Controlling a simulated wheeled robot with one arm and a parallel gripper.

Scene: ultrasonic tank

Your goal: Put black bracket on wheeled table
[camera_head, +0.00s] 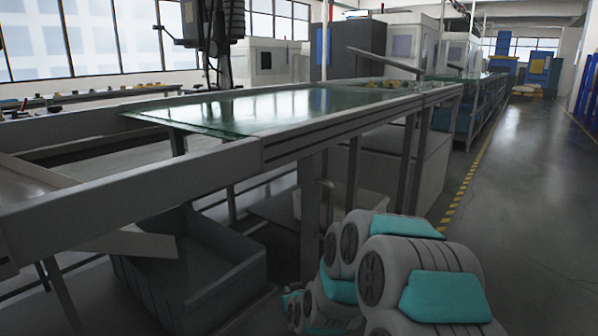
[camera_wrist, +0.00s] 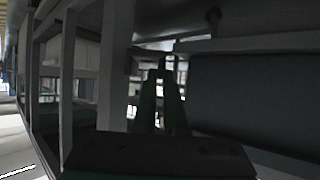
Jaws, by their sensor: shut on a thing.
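My gripper (camera_wrist: 161,76) shows in the wrist view as two dark fingers close together, pointing away from the camera. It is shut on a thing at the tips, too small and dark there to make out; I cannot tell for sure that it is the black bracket. The gripper does not show in the head view, where only my folded grey and teal arm is at the lower right. I cannot pick out a wheeled table for certain in either view.
A long grey-framed line (camera_head: 287,147) with a glass-like top (camera_head: 270,107) crosses the head view. A dark grey bin (camera_head: 225,290) stands beneath it. Machines line the back. The aisle floor (camera_head: 530,180) at the right is clear. In the wrist view, grey posts and a dark panel (camera_wrist: 250,95) are close.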

